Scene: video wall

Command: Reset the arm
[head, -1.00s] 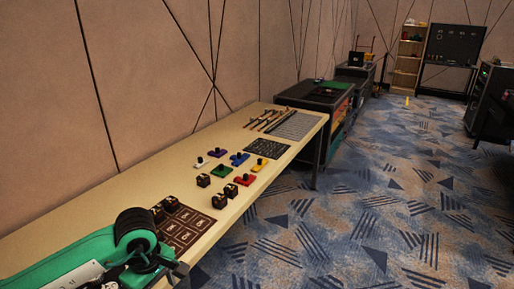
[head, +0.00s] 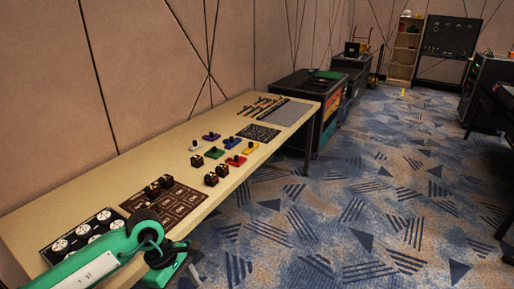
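My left arm (head: 100,262), green with dark joints, comes in from the lower left. It reaches over the near end of the long light-wood table (head: 84,190). The end of this arm (head: 166,262) is at the table's front edge, beside the brown board (head: 165,207). Its fingertips cannot be made out, so whether this gripper is open or shut does not show. Nothing is seen held there. My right arm and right gripper are out of the picture.
Dark cubes stand on and beside the brown board. A black panel with white discs (head: 82,238) lies partly behind my arm. Coloured blocks (head: 233,143), a black grid (head: 258,132) and rods lie farther along. Dark cabinets (head: 305,85) stand beyond; patterned carpet at right is clear.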

